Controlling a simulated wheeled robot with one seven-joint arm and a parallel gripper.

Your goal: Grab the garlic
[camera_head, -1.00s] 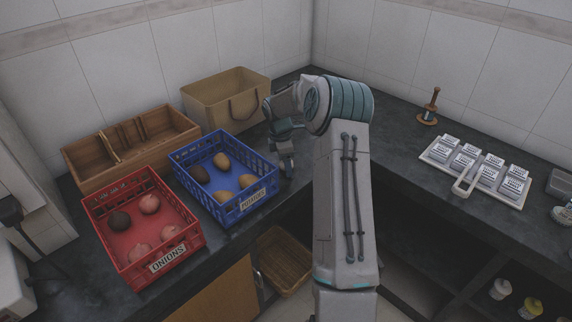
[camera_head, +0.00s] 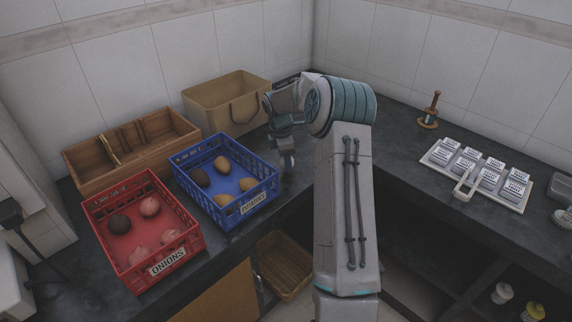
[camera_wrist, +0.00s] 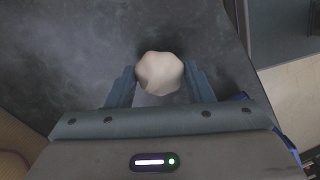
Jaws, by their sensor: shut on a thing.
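The garlic (camera_wrist: 160,72) is a whitish, lumpy bulb between the two fingers of my gripper (camera_wrist: 160,88) in the wrist view. The fingers are shut on it, one on each side. Dark countertop shows behind the bulb; I cannot tell whether it still touches the counter. In the head view my gripper (camera_head: 287,160) points down at the counter, just right of the blue crate.
The blue crate (camera_head: 245,207) holds several potatoes. The red crate (camera_head: 165,262) labelled onions stands left of it. A wooden divided box (camera_head: 95,180) and a tan bin (camera_head: 215,122) stand behind. A white tray (camera_head: 440,160) with several labelled packs lies right.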

